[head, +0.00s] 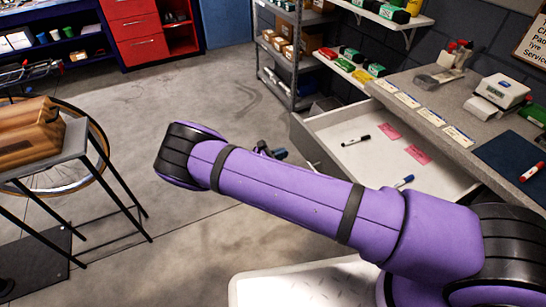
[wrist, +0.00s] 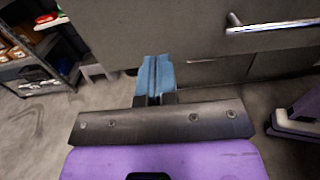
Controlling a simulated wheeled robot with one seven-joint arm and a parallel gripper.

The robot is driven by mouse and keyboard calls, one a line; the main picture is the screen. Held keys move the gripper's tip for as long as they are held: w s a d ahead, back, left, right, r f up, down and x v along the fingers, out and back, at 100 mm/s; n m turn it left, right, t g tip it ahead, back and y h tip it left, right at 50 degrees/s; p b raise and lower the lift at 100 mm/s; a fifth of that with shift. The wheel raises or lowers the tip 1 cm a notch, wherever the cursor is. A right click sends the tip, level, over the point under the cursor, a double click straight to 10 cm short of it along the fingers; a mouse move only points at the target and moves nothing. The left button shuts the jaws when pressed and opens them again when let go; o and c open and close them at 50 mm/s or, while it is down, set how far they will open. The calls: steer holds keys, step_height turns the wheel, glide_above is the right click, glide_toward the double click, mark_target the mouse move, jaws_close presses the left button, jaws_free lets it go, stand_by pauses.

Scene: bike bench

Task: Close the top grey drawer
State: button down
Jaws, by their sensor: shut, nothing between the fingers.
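The top grey drawer (head: 368,161) stands pulled out of the grey bench at the right in the head view, its white inside showing. It holds a few markers and pink slips. In the wrist view its grey front (wrist: 180,30) spans the top, with a silver bar handle (wrist: 275,27) at the right. My gripper (wrist: 156,63) has its blue fingers shut and empty, close to the lower part of that front and left of the handle. I cannot tell whether they touch. In the head view my arm hides most of the gripper (head: 280,154) and part of the drawer front.
The bench top (head: 440,95) carries labels, a white device (head: 502,91) and a blue mat (head: 512,158). A grey shelf rack (head: 281,60) stands behind the drawer. A stool (head: 75,150) with a wooden case is at the left. The floor between is clear.

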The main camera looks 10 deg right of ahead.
mark_target(306, 145)
steer(key=x, duration=0.7)
steer(key=shift+w+d, duration=0.1)
steer(key=shift+d, duration=0.25)
